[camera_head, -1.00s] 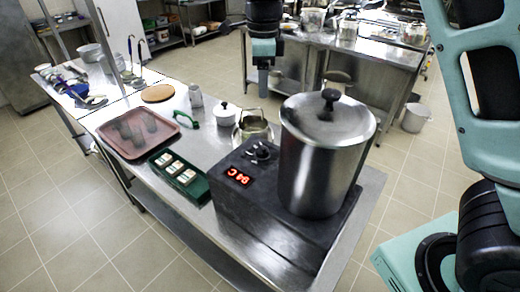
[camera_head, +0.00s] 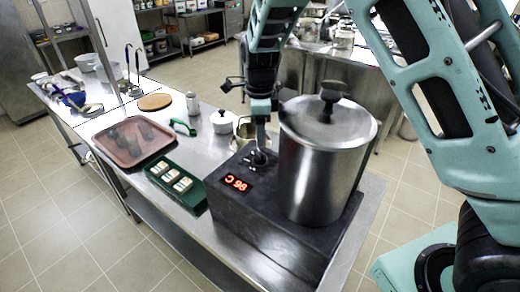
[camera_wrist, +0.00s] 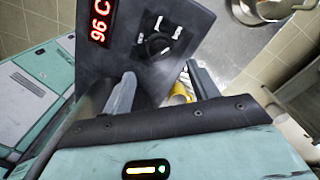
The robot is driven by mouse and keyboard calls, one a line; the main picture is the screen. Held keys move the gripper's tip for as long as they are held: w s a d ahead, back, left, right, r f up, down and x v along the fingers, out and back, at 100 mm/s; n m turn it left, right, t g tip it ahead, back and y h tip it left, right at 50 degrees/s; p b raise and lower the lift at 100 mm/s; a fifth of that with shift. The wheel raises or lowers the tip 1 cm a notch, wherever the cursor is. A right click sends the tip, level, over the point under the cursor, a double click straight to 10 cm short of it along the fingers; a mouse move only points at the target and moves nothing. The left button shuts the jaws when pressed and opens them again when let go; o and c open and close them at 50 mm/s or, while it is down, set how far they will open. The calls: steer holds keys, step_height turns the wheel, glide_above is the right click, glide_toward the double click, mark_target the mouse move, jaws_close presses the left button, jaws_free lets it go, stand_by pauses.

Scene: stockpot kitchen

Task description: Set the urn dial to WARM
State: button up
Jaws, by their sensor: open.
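The urn is a lidded steel pot (camera_head: 318,170) on a dark base (camera_head: 285,225) with a red display (camera_head: 236,183) that reads about 96 C. Its black dial (camera_wrist: 158,43) sits on the base's top face beside the display, with small pale labels around it too blurred to read. I cannot tell which label the dial points at. My gripper (camera_head: 262,140) is over the dial in the head view, partly covering it. In the wrist view my gripper (camera_wrist: 162,85) is open, its fingers apart and the dial beyond their tips, with nothing between them touching it.
A green tray (camera_head: 163,189) with pale blocks and a brown tray (camera_head: 145,155) lie left of the base. A small white lidded pot (camera_head: 223,120), a metal pot (camera_head: 243,128) and a canister (camera_head: 192,103) stand behind. The steel pot rises close to the right of my gripper.

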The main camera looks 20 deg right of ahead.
mark_target(260, 152)
step_height(260, 152, down, 9)
steer(key=shift+r+p, duration=0.2)
steer(key=shift+p, duration=0.8)
steer(key=c, duration=1)
